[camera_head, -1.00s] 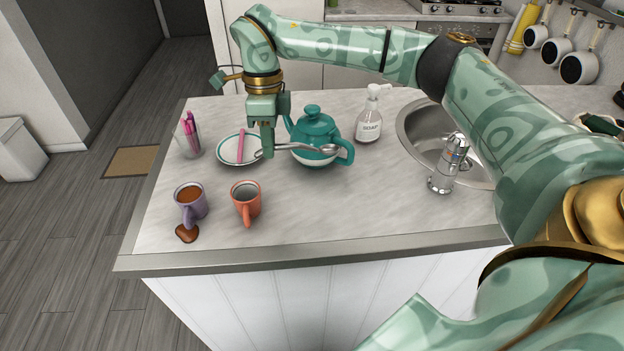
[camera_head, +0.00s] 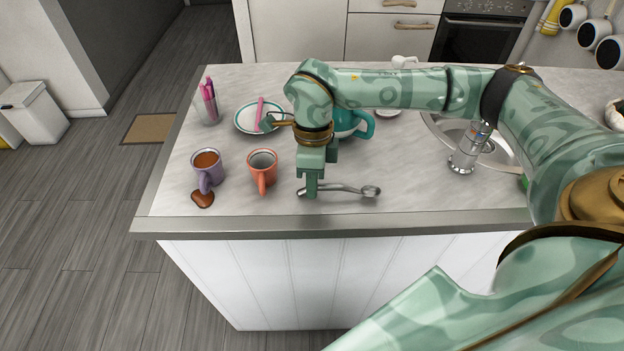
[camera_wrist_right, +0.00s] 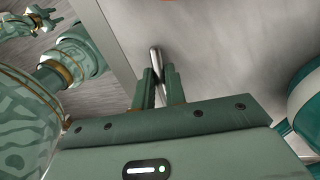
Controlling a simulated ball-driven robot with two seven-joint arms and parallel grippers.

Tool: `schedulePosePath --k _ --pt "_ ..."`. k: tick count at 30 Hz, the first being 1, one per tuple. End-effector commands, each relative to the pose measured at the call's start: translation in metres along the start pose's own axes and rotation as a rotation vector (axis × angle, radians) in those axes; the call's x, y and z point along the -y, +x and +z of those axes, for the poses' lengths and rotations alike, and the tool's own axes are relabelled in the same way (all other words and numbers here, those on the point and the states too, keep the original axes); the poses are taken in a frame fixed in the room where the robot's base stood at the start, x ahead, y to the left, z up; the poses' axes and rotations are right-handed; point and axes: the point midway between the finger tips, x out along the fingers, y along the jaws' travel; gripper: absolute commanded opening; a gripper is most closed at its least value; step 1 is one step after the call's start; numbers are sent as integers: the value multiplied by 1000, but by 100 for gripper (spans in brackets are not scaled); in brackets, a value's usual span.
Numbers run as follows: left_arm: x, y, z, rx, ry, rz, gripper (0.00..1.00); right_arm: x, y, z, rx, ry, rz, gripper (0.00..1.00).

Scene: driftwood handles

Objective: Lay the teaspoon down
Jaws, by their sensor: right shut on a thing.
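The silver teaspoon (camera_head: 345,189) is at the front part of the counter, to the right of the orange mug (camera_head: 262,168). My right gripper (camera_head: 311,194) points down and is shut on its handle. The bowl of the spoon points right. The spoon is at or just above the counter top; I cannot tell whether it touches. In the right wrist view the spoon (camera_wrist_right: 155,62) shows between the two fingers of my right gripper (camera_wrist_right: 160,88). My left gripper does not show clearly in the head view.
A purple mug (camera_head: 207,169) of brown drink stands at the left beside a brown spill (camera_head: 202,198). The counter (camera_head: 430,195) right of the spoon is clear.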

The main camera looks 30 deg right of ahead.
Motion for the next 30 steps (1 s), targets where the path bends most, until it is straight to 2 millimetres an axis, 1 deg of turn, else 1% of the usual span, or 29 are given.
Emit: schedulePosePath --k 4,5,6,7,15,17,19,23,26,30 --pt "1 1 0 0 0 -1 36 0 3 0 -1 0 1 0" --pt "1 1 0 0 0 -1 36 0 2 0 0 -1 1 21" --pt "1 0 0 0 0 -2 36 0 2 0 0 -1 0 32" --pt "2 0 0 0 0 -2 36 0 2 0 0 -1 0 34" --pt "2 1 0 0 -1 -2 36 0 2 0 0 -1 0 34" --pt "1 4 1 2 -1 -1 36 1 4 0 0 -1 1 34" --pt "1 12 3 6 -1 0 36 2 8 0 -1 -2 1 34" --pt "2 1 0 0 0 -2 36 1 -27 0 4 -1 -5 34" --pt "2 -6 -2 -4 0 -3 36 2 -56 -10 4 1 -7 34" --pt "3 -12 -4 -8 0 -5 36 1 -96 -9 4 -1 -5 34"
